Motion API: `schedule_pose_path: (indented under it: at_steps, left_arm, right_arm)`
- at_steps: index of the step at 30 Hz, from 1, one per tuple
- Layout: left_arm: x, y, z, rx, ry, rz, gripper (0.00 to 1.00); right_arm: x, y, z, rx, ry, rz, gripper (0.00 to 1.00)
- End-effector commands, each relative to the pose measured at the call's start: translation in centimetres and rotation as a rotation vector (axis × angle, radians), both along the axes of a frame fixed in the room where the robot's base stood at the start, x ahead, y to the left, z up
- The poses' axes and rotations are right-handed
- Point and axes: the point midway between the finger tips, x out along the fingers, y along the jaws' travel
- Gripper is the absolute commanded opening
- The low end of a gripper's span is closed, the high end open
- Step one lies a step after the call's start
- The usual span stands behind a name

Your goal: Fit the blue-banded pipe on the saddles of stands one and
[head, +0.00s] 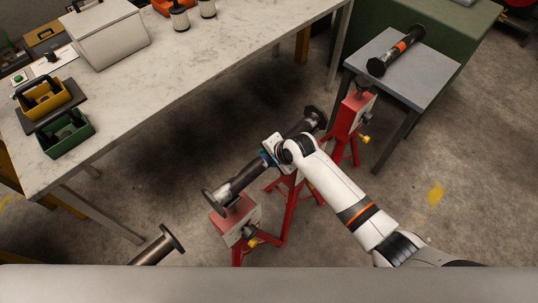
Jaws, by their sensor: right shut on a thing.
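The blue-banded pipe (238,183) is dark with a flange at each end and lies slantwise across the middle of the head view. My right gripper (271,155) is shut on it at its blue band. A red stand (236,218) is under or just beside the pipe's lower left end; I cannot tell whether they touch. A second red stand (352,113) is at the right, beyond the pipe's upper right flange, which appears apart from it. The pipe hides part of the saddle at the lower left. My left gripper is out of view.
An orange-banded pipe (402,47) lies on a small grey table (432,72). Another flanged pipe (156,248) shows at the lower left. A long pale workbench (190,62) bears a yellow caddy (45,98), a green caddy (66,135) and a white box (106,38). Floor is clear at right.

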Motion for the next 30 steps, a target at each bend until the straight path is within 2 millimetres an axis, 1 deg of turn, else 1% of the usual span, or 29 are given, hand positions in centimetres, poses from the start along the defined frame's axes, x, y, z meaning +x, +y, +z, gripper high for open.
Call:
schedule_pose_path:
  at_steps: [1,5,6,11,12,17,20,23,30]
  left_arm:
    - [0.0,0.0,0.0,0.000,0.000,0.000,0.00]
    - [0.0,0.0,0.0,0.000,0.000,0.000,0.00]
    - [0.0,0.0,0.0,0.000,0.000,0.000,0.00]
    - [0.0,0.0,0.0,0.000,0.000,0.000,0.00]
    - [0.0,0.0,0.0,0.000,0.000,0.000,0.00]
    - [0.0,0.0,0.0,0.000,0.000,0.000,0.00]
    - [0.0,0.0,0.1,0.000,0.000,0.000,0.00]
    - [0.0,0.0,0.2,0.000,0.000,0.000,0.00]
    - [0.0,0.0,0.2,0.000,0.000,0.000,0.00]
  right_arm:
    - [0.2,0.2,0.4,0.006,-0.008,0.000,0.45]
    - [0.2,0.1,0.3,0.005,-0.007,0.000,0.66]
    - [0.2,0.1,0.3,0.004,-0.006,0.000,0.68]
    - [0.1,0.1,0.2,0.002,-0.003,0.001,0.68]
    - [-0.2,-0.1,-0.3,-0.003,0.005,0.000,0.68]
    - [-0.3,-0.2,0.2,-0.001,0.003,0.000,0.68]
    - [-0.7,-0.6,1.2,0.001,0.001,0.001,0.68]
    - [-1.3,-1.2,2.6,0.000,-0.002,0.000,0.68]
    - [-3.1,-3.0,6.6,0.003,-0.005,0.000,0.68]
